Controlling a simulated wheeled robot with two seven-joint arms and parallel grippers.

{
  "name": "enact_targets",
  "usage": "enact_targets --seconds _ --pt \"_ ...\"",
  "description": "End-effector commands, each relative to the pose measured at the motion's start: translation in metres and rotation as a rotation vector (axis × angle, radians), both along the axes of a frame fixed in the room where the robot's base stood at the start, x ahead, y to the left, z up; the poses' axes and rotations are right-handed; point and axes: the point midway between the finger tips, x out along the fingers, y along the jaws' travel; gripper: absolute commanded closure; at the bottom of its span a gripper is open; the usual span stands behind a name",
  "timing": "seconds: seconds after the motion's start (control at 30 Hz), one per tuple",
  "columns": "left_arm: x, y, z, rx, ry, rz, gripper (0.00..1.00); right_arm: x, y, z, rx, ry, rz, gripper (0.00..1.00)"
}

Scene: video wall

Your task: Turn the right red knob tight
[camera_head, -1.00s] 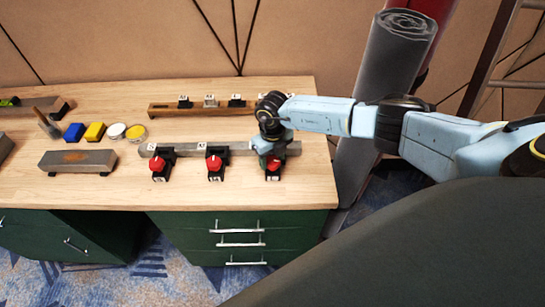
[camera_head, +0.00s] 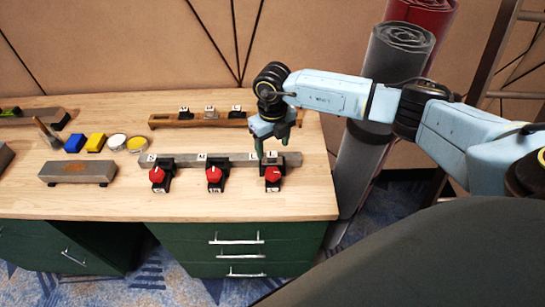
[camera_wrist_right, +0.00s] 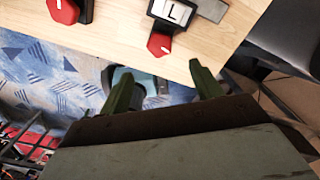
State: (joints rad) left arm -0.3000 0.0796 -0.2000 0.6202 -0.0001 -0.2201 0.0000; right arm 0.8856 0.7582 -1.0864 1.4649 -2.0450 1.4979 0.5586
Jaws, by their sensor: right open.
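The right red knob (camera_head: 273,174) sits on a black mount at the right end of a grey bar (camera_head: 232,160) on the table. Its white mark points sideways. In the right wrist view the knob (camera_wrist_right: 159,44) shows beside a tile marked L (camera_wrist_right: 172,12). Two more red knobs, the middle one (camera_head: 214,174) and the left one (camera_head: 157,175), are on the same bar. My right gripper (camera_head: 273,150) is open and empty, with green fingers pointing down above and behind the right knob, apart from it. My left gripper is out of view.
A wooden rail (camera_head: 198,118) with small labelled blocks lies behind. A grey block (camera_head: 78,168), blue and yellow blocks and small tins are at left. Rolled mats (camera_head: 392,60) stand beyond the table's right edge. The front strip of the table is clear.

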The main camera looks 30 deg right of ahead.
Motion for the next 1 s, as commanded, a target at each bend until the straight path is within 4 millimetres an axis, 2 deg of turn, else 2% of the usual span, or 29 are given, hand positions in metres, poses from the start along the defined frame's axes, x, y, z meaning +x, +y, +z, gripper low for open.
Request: enact_targets --seconds 0.1,0.23,0.8,0.87,0.9,0.97,1.0 --pt "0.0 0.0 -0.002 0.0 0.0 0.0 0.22 0.001 0.0 0.015 0.002 -0.002 -0.001 0.36" --pt "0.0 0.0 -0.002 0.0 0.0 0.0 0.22 0.0 0.0 0.023 0.001 -0.001 -0.002 0.36" --pt "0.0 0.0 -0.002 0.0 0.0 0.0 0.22 0.0 0.002 0.024 0.007 -0.001 0.001 0.36" --pt "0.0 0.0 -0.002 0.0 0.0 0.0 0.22 -0.001 0.01 0.021 0.034 -0.004 0.011 0.36" --pt "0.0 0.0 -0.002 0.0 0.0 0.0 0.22 -0.003 0.021 0.019 0.07 -0.009 0.022 0.36" --pt "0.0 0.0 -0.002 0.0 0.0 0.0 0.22 -0.006 0.046 0.015 0.158 -0.024 0.046 0.36" --pt "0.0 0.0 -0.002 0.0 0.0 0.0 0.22 -0.009 0.067 0.013 0.237 -0.036 0.064 0.36"
